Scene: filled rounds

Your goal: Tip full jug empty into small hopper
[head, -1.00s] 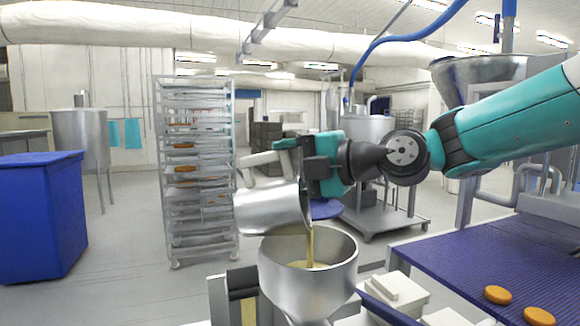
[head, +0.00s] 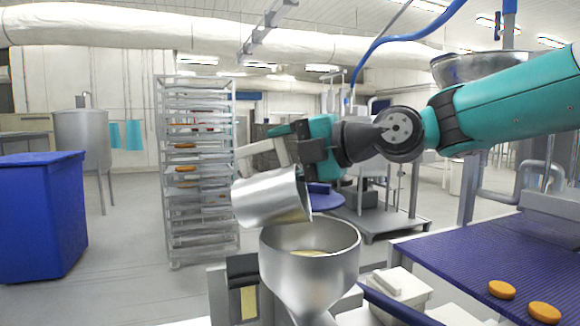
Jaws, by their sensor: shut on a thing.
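The metal jug (head: 268,199) is tilted with its mouth down to the right, over the left side of the small hopper. Some pale yellow shows just inside its mouth, and no stream falls from it. My gripper (head: 288,150) is shut on the jug's pale handle, above the hopper. The small hopper (head: 312,270) is a steel funnel with an open top. A little pale yellow filling shows inside it; how deep it lies I cannot tell.
A blue ribbed conveyor (head: 480,262) with orange rounds (head: 502,289) lies to the right. White boxes (head: 398,285) stand beside the hopper. A tray rack (head: 200,170) and a blue bin (head: 40,215) stand behind to the left. Open floor lies between them.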

